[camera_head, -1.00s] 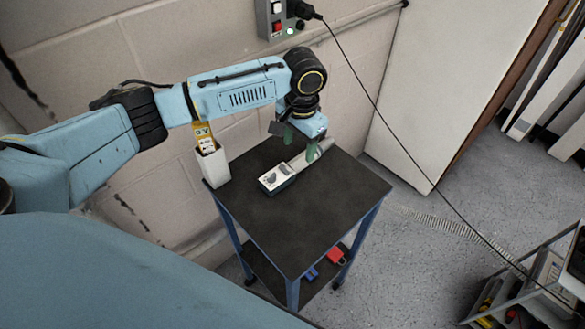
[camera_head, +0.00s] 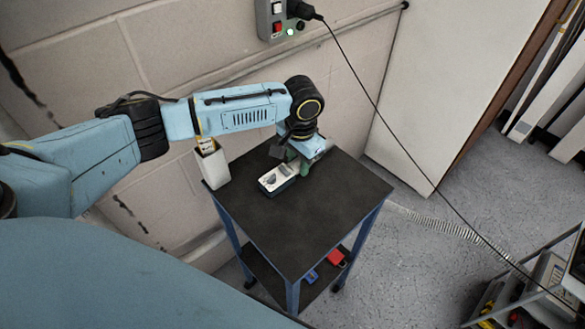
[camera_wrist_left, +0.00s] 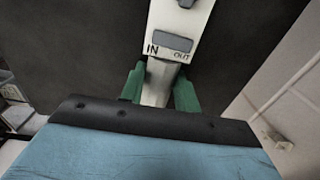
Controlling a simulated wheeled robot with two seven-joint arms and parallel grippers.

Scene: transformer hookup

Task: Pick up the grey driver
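The pale grey driver (camera_head: 318,150) lies on the dark top of the small table (camera_head: 295,230), mostly under my left gripper. In the left wrist view a pale grey part (camera_wrist_left: 158,85) shows between the green fingers, just below a white face marked IN and OUT (camera_wrist_left: 180,35). My left gripper (camera_head: 302,165) is low over the table, with one finger on each side of this part. I cannot tell whether the fingers press on it. My right gripper is not in view.
A white holder (camera_head: 213,167) with a yellow-labelled item stands at the table's left corner. Blue (camera_head: 311,276) and red (camera_head: 336,258) items lie on the lower shelf. A wall box (camera_head: 283,17) has a hanging black cable. The near tabletop is clear.

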